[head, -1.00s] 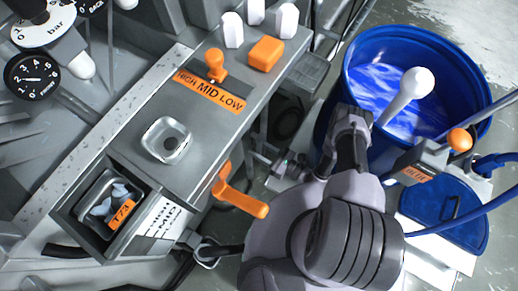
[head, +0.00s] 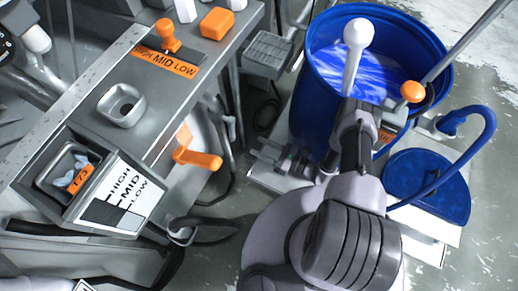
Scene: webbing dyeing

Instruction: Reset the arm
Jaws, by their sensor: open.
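My gripper (head: 264,166) is small in the head view, left of my forearm and below the blue barrel. Its jaws are open and I see nothing held in them. My arm (head: 352,150) rises from the bottom of the view, bends in front of the barrel and hides part of its near wall.
A blue barrel (head: 438,72) holds blue liquid and a white round-ended rod (head: 357,48). A grey control bench (head: 85,105) at left carries an orange selector (head: 168,40) and an orange crank (head: 195,155). A blue lid (head: 425,190) with a hose lies right. Floor shows at lower right.

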